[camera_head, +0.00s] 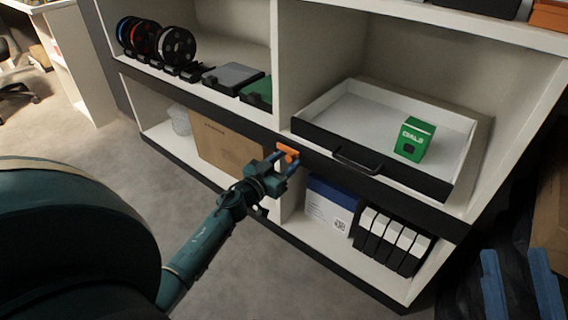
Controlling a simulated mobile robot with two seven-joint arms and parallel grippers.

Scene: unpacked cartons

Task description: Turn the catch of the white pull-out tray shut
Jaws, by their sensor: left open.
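The white pull-out tray (340,106) sits in the right-hand shelf bay, with a dark front and a black handle (357,163). The orange catch (288,149) is on the dark edge below the tray's left front corner. It looks roughly level. My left gripper (286,160) is at the catch, its blue fingers open around or beside it; contact is unclear. My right gripper (521,287) shows at the lower right, its two blue fingers apart and nothing between them.
A green box (414,139) stands in the tray. Below are a cardboard carton (225,145), a blue-and-white box (329,206) and several black-and-white boxes (390,240). The floor in front is clear.

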